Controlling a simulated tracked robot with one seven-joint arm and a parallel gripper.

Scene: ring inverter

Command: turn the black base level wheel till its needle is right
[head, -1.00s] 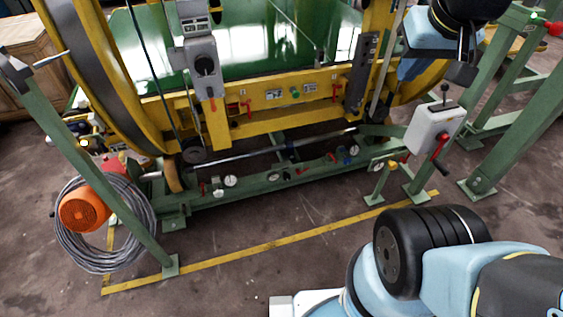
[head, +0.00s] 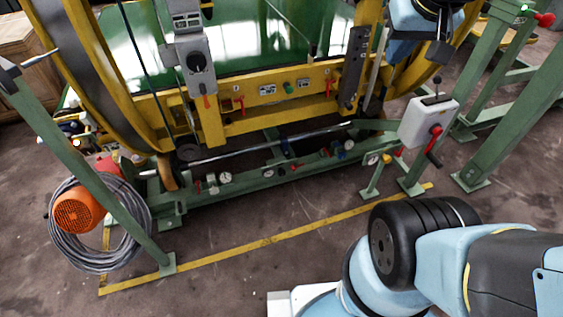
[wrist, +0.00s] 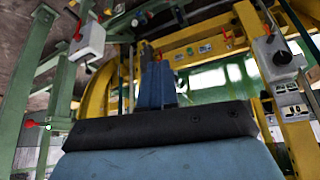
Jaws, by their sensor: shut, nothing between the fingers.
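My gripper (head: 438,52) is at the upper right of the head view, high above the green base and near the yellow ring. In the wrist view its two blue fingers (wrist: 156,84) stand close together, shut and empty. The green base (head: 250,186) runs low across the front of the machine. Several small round gauges sit on it, one white-faced gauge (head: 225,177) at the left. Their needles are too small to read. A dark disc (head: 188,153) shows at the base's left end; I cannot tell whether it is the black level wheel. My gripper touches none of these.
A grey-white box with a red crank (head: 428,122) stands on a post right of the base. Green slanted posts flank the machine. An orange motor (head: 78,209) and coiled cable (head: 88,248) lie at left.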

